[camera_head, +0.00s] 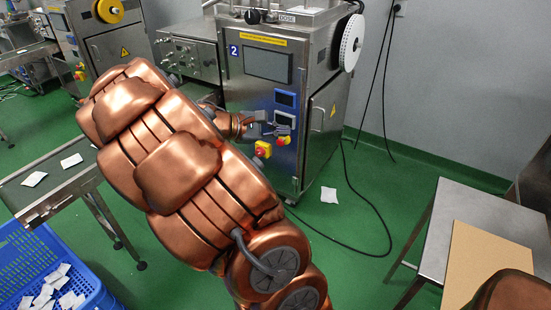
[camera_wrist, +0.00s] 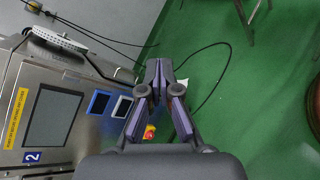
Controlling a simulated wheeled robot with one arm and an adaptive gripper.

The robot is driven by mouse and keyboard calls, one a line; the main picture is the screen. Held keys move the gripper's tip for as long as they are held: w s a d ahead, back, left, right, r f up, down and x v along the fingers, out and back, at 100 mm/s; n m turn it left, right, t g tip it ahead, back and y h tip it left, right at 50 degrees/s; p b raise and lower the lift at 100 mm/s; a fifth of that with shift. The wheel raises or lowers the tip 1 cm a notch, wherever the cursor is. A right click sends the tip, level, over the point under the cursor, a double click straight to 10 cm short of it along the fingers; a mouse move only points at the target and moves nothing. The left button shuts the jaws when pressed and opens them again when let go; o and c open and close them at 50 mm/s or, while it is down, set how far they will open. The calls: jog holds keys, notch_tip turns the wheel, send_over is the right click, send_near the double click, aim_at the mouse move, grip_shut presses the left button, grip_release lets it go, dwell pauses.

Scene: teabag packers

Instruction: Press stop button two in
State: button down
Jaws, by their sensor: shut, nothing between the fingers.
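Machine two (camera_head: 310,95) is a steel cabinet with a blue "2" label (camera_head: 234,50), which also shows in the wrist view (camera_wrist: 32,157). Low on its front is a yellow box with a red button (camera_head: 263,150). A smaller red and yellow control (camera_head: 283,141) is to its right. Red and yellow parts (camera_wrist: 149,132) show between my fingers in the wrist view, partly hidden; I cannot tell whether the button is pressed. My gripper (camera_wrist: 158,66) is shut and empty. In the head view my gripper (camera_head: 284,129) is in front of the panel, just above these controls; contact is unclear.
A white reel (camera_head: 351,43) juts from the machine's right side. A conveyor (camera_head: 60,185) and blue crate (camera_head: 85,270) are at left, a steel table (camera_head: 450,205) at right. Cables cross the green floor.

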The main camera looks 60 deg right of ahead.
aim_at(279, 144)
jog(key=w+d+f+n+t+h+b, duration=0.2)
jog(key=w+d+f+n+b, duration=0.3)
jog(key=f, duration=0.6)
jog(key=w+d+f+n+t+h+b, duration=0.2)
jog(key=w+d+f+n+b, duration=0.3)
jog(key=w+f, duration=0.4)
jog(key=w+d+f+n+t+h+b, duration=0.2)
jog(key=w+d+f+n+b, duration=0.3)
jog(key=f, duration=0.9)
jog(key=shift+w+d+f+t+b, duration=0.25)
jog(key=shift+w+d+t+b, duration=0.15)
jog(key=shift+w+t, duration=0.55)
jog(key=shift+d+g, duration=0.1)
jog(key=shift+g, duration=0.15)
jog(key=d+b, duration=0.1)
jog(key=d, duration=0.3)
jog(key=d+b, duration=0.2)
jog(key=d, duration=0.3)
jog(key=d+b, duration=0.1)
jog(key=d, duration=0.3)
jog(key=shift+w+d, duration=0.3)
jog(key=shift+d, duration=0.05)
